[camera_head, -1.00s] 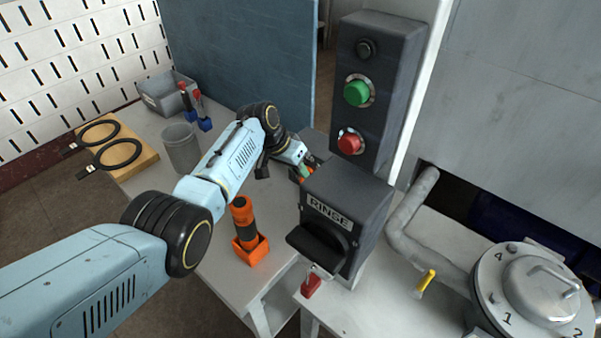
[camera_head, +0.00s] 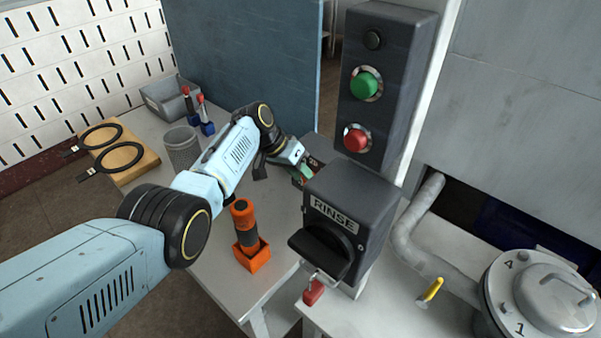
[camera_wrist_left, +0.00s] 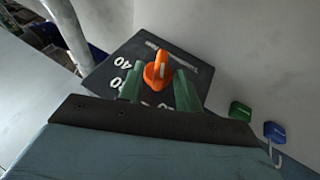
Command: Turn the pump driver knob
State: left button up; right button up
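The pump driver knob (camera_wrist_left: 157,69) is orange with a pale pointer mark. It sits on a dark panel (camera_wrist_left: 108,72) with white numbers in the left wrist view. My left gripper (camera_wrist_left: 159,86) has its two green fingers on either side of the knob, apart, with small gaps to it. The fingers overlap the near part of the panel and hide some of its numbers. In the head view my left gripper (camera_head: 303,174) reaches behind the RINSE box, which partly hides it and the panel. My right gripper is not in view.
The RINSE box (camera_head: 370,190) with a black handle stands right beside my left gripper, below a button column with a green button (camera_head: 365,85) and a red button (camera_head: 355,139). An orange flashlight holder (camera_head: 252,255) stands on the table near my left arm. Green and blue tags (camera_wrist_left: 240,111) hang at right.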

pick_arm(q)
jog(key=shift+a+r, duration=0.2)
jog(key=shift+r, duration=0.25)
jog(key=p+v, duration=0.2)
jog(key=v, duration=1)
jog(key=shift+a, duration=0.25)
jog(key=shift+s+r, duration=0.1)
